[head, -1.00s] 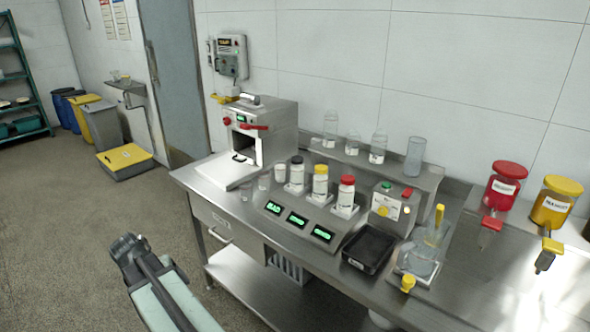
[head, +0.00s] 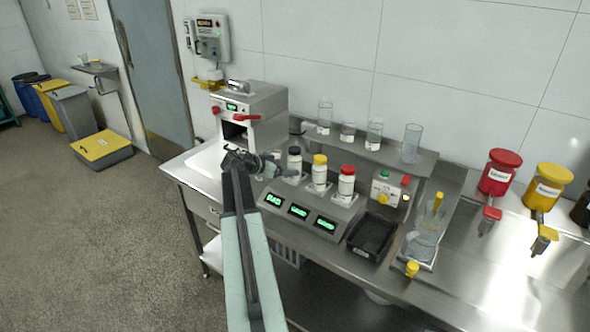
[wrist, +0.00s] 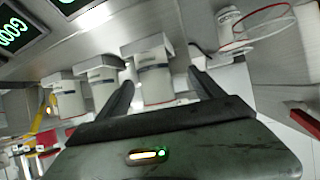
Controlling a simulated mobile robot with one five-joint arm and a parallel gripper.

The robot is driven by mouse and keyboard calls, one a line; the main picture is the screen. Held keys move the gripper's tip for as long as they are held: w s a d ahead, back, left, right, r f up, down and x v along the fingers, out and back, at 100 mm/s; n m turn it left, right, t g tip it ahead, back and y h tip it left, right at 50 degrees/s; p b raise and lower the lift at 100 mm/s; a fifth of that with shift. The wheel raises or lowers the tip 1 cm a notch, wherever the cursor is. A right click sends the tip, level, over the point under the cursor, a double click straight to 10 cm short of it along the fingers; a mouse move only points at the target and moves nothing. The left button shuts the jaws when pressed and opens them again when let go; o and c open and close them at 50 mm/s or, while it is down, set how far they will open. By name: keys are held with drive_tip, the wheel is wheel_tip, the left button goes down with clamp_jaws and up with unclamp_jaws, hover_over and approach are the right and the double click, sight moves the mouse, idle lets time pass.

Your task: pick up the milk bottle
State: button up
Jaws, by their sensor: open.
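Three white bottles stand in a row on white pads behind the display console: a black-lidded one (head: 294,161), a yellow-lidded one (head: 319,173) and a red-lidded one (head: 346,182). Their labels are too small to read, so I cannot tell which is the milk bottle. My gripper (head: 262,163) is open and empty over the counter, just left of the black-lidded bottle. In the wrist view, a white bottle (wrist: 153,78) shows in the gap between the open fingers (wrist: 160,88), beyond their tips. Two more bottles (wrist: 103,88) show to its left.
The console (head: 300,212) with green displays lies in front of the bottles. The steel mill box (head: 252,110) is behind my gripper. A shelf (head: 400,158) with clear glassware runs behind the bottles. A black tray (head: 371,236) and a small control box (head: 388,188) are to the right.

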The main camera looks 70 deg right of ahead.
sight(289, 160)
drive_tip(key=b+x, duration=0.1)
drive_tip(key=x, duration=0.1)
drive_tip(key=b+x, duration=0.1)
drive_tip(key=x, duration=0.2)
drive_tip(key=shift+s, duration=0.45)
drive_tip(key=shift+r, duration=0.15)
clamp_jaws()
drive_tip(key=shift+r, duration=0.15)
wheel_tip(289, 160, up, 3)
drive_tip(key=p, duration=0.3)
drive_tip(key=shift+r+p, duration=0.15)
drive_tip(key=shift+p, duration=0.15)
drive_tip(key=shift+a+r, duration=0.1)
drive_tip(key=shift+a, duration=0.15)
drive_tip(key=w+a+r+p, duration=0.1)
drive_tip(key=w+a, duration=0.1)
drive_tip(key=a, duration=1.3)
drive_tip(key=shift+a, duration=0.25)
